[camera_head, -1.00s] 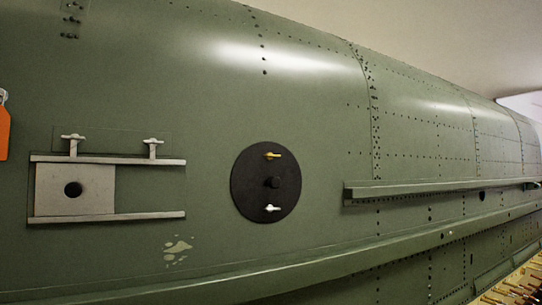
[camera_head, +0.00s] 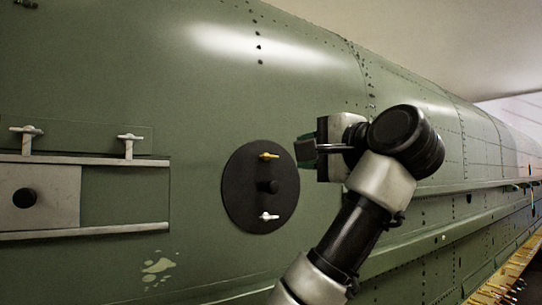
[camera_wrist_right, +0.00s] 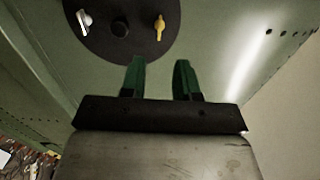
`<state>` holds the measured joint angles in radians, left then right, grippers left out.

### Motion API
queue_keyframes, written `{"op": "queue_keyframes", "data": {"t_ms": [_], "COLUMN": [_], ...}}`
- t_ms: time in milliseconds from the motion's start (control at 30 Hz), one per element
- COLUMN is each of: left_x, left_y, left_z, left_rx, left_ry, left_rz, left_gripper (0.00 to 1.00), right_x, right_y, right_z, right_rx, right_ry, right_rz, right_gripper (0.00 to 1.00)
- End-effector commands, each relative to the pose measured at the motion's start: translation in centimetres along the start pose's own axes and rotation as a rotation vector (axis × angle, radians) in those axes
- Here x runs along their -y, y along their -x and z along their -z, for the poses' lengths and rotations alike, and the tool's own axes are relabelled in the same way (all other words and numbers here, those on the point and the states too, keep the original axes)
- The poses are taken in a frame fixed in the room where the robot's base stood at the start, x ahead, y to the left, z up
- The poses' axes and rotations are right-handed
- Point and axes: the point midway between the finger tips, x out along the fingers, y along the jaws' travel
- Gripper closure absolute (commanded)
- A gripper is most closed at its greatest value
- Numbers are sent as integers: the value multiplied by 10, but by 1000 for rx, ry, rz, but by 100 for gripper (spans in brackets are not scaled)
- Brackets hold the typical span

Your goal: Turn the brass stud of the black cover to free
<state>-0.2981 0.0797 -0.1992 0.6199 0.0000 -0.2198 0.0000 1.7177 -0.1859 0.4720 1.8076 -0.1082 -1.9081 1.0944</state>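The round black cover (camera_head: 240,190) lies against the green fuselage skin. Its brass stud (camera_head: 268,156) is near the top, with its wing lying roughly level in the head view. A silver stud (camera_head: 268,216) is near the bottom, and a black knob (camera_head: 267,187) is between them. My right gripper (camera_head: 306,151) is just right of the cover, apart from it. In the right wrist view its two green fingers (camera_wrist_right: 160,68) are spread with nothing between them, and the brass stud (camera_wrist_right: 160,27) is ahead of the gap. My left gripper is not in view.
At left, a pale plate (camera_head: 50,197) with a dark hole sits between two rails, with two wing-shaped latches (camera_head: 129,145) above. A long green ledge (camera_head: 400,255) runs below the cover. The skin between plate and cover is clear.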

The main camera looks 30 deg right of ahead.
Motion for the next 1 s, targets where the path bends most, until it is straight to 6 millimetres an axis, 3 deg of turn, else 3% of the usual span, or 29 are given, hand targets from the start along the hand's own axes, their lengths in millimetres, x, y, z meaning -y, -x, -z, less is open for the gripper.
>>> {"op": "queue_keyframes", "data": {"t_ms": [500,700,967,1000], "left_x": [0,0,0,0], "left_y": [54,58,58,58], "left_z": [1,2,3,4], "left_rx": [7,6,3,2], "left_ry": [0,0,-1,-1], "left_rz": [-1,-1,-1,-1], "left_gripper": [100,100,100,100], "right_x": [2,0,-1,-1], "right_y": [-88,-102,-103,-103], "right_z": [0,0,0,0], "right_rx": [2,0,0,0], "right_ry": [2,2,3,3], "right_rz": [-5,-4,-2,-2], "right_gripper": [69,69,69,74]}}
